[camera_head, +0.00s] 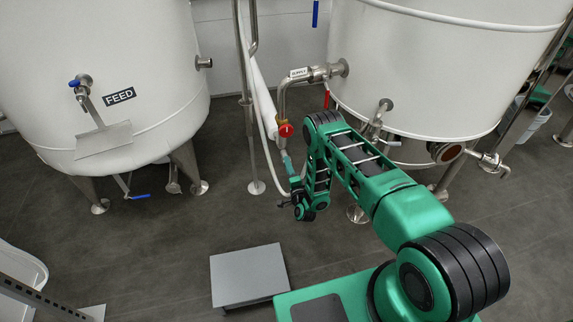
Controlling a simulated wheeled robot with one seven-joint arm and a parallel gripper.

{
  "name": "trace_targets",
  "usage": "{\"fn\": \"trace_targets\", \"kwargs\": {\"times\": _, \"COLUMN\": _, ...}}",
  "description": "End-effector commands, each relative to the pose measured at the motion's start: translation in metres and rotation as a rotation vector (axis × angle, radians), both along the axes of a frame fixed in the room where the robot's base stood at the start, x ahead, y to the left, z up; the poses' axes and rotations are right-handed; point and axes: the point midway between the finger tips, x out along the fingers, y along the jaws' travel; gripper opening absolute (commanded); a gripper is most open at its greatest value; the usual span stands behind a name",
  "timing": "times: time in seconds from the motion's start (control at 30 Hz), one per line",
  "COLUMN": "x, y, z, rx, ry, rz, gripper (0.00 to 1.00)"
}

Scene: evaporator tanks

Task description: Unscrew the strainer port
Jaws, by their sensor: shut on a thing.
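My gripper (284,204) is small in the view, low beside the supply line, at the end of my green arm. Its jaws are shut on a small part at the lower end of that line, which I take to be the strainer port. The port itself is hidden by the jaws and wrist, so its threads and seating cannot be made out. Just above, a teal fitting (287,163) hangs below the red valve (285,130) on the steel supply pipe (283,100).
The supply tank (430,75) stands behind my arm, with a red handle, outlets and legs below it. The feed tank (100,60) is at left. White hoses (263,95) run close beside my gripper.

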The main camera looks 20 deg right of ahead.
Motion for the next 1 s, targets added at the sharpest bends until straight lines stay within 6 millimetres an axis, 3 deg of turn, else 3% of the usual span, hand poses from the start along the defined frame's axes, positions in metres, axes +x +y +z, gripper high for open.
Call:
{"fn": "trace_targets", "kwargs": {"times": 0.27, "x": 0.0019, "y": -0.0061, "z": 0.0036, "rx": -0.019, "ry": -0.010, "rz": -0.008, "gripper": 0.00}}
{"fn": "trace_targets", "kwargs": {"times": 0.6, "x": 0.0014, "y": -0.0062, "z": 0.0029, "rx": -0.426, "ry": -0.009, "rz": -0.008, "gripper": 0.00}}
{"fn": "trace_targets", "kwargs": {"times": 1.0, "x": 0.0014, "y": -0.0069, "z": 0.0028, "rx": -0.507, "ry": -0.009, "rz": -0.008, "gripper": 0.00}}
